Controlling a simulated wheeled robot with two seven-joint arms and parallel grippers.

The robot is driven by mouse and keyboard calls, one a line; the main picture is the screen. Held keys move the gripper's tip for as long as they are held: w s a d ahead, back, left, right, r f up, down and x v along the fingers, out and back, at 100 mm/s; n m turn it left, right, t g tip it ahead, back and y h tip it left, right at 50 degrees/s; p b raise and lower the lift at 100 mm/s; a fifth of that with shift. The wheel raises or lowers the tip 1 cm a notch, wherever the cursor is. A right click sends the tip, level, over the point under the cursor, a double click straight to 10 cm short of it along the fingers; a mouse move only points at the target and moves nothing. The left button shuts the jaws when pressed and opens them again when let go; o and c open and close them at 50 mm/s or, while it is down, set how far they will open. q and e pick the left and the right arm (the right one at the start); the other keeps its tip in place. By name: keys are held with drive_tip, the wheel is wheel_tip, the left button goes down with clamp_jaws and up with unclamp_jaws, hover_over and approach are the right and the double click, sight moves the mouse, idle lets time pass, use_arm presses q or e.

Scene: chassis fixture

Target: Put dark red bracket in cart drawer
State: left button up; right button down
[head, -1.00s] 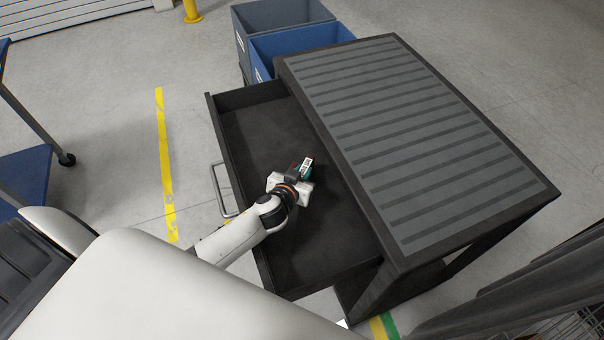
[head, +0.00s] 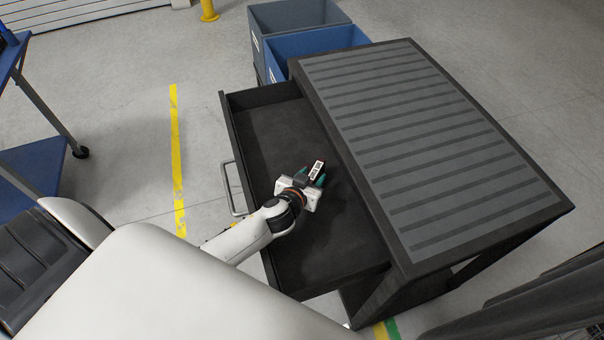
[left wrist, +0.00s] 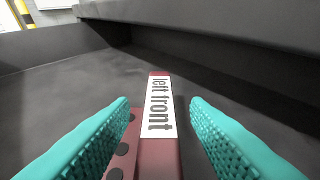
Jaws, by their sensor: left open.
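The dark red bracket (left wrist: 158,82) lies in the cart drawer (left wrist: 60,100) in the left wrist view. It bears a white label reading "left front" and has a flange with dark holes on its left side. My left gripper (left wrist: 160,115) is open, with one teal finger on each side of the bracket and a gap to its labelled bar. In the head view my left gripper (head: 316,178) is low inside the open drawer (head: 262,135), with the bracket's label (head: 317,169) showing between the fingers. My right gripper is out of view.
The cart's dark ribbed top (head: 430,140) stands just right of the drawer. Blue and grey bins (head: 300,45) stand behind it. A blue shelf cart (head: 40,165) is at the far left. The drawer floor around the bracket is clear.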

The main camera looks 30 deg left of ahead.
use_arm(q)
drive_tip(key=v, duration=1.1)
drive_tip(key=shift+b, duration=0.3)
